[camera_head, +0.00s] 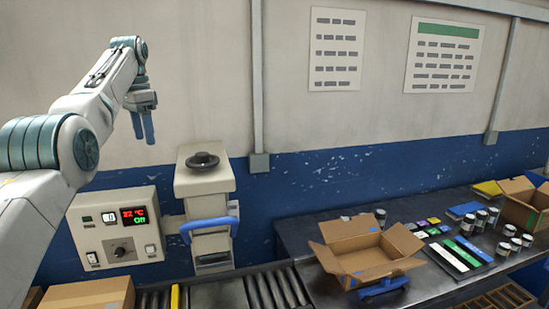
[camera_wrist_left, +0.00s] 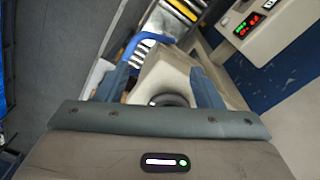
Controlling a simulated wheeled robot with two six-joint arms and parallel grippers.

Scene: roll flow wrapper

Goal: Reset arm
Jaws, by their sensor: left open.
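My left arm reaches in from the left in the head view, and its gripper (camera_head: 144,128) hangs in the air, fingers pointing down, above the control panel and to the left of the wrapper machine's top. The left gripper is open and empty. In the left wrist view its two blue fingers (camera_wrist_left: 160,90) stand apart, with the machine head beyond them. The wrapper machine (camera_head: 203,185) has a black round knob (camera_head: 202,160) on top and a blue handle (camera_head: 209,226) in front. My right gripper is not in view.
A control panel (camera_head: 116,248) shows a red 22 °C and a green Off. A closed carton (camera_head: 88,293) sits by the roller conveyor (camera_head: 270,290). An open carton (camera_head: 367,250), jars and colour cards stand on the dark table (camera_head: 300,238). The wall lies behind.

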